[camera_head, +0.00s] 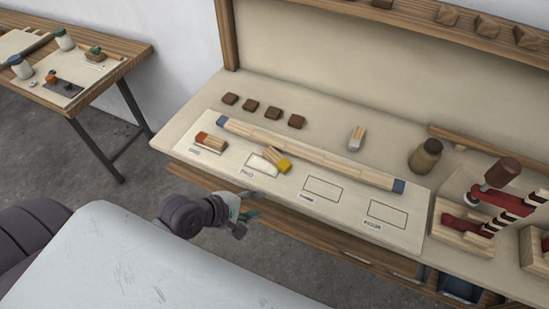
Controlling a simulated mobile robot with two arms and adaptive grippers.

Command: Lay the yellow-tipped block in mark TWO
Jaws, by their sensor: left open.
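The yellow-tipped block (270,155) is pale wood with a yellow end pointing right and toward me. It lies askew over the right side of mark TWO (259,164), on the pale board (345,218). A whitish patch shows beside it there; I cannot tell whether it is bare mark or another piece. A red-tipped block (214,143) lies at the first mark, to the left. My left gripper (246,209) is open and empty, in front of the bench edge, nearer me than mark TWO and apart from the block. My right gripper is out of view.
A long blue-ended wooden strip (310,155) lies behind the marks. Empty marks (322,189) continue rightward. Behind are brown blocks (273,112), a white-tipped block (357,138) and a brown jar (425,156). A red clamp-like fixture (490,204) stands right. A side table (112,55) is at left.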

